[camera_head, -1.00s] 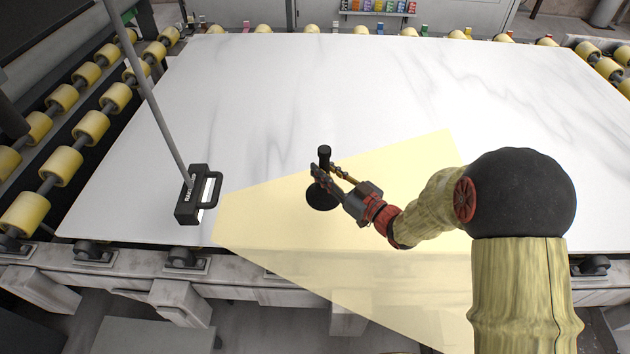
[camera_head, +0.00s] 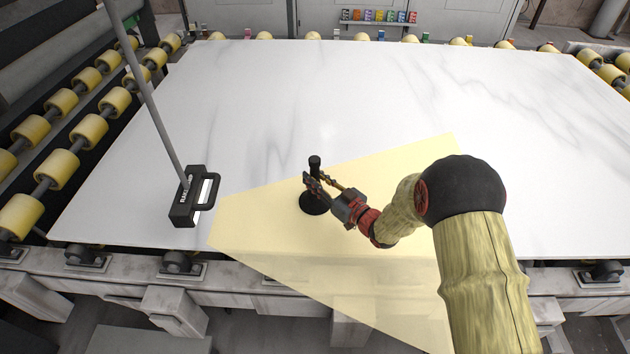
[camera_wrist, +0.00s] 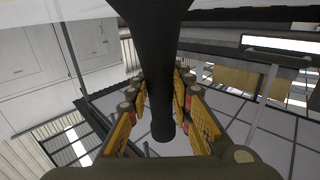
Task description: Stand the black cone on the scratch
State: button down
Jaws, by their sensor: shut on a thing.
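The black cone (camera_head: 314,205) is upright, with a wide round base below and a narrow stem rising to a knob. It is over the near-middle part of the white slab (camera_head: 400,90); I cannot tell whether its base touches the stone. My gripper (camera_head: 318,184) comes from the right and is shut on the stem, between base and knob. In the wrist view the cone (camera_wrist: 160,60) runs between the yellow-padded fingers (camera_wrist: 160,115) and widens toward the picture's top. I cannot make out the scratch; only grey veins show on the slab.
A black block with a handle (camera_head: 193,197) and a long grey pole stands on the slab at left. A pale yellow see-through patch (camera_head: 260,225) covers the near middle and passes the front edge. Yellow rollers (camera_head: 60,167) line the left side. The slab's far part is clear.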

jog(key=c, duration=1.6)
grip_release()
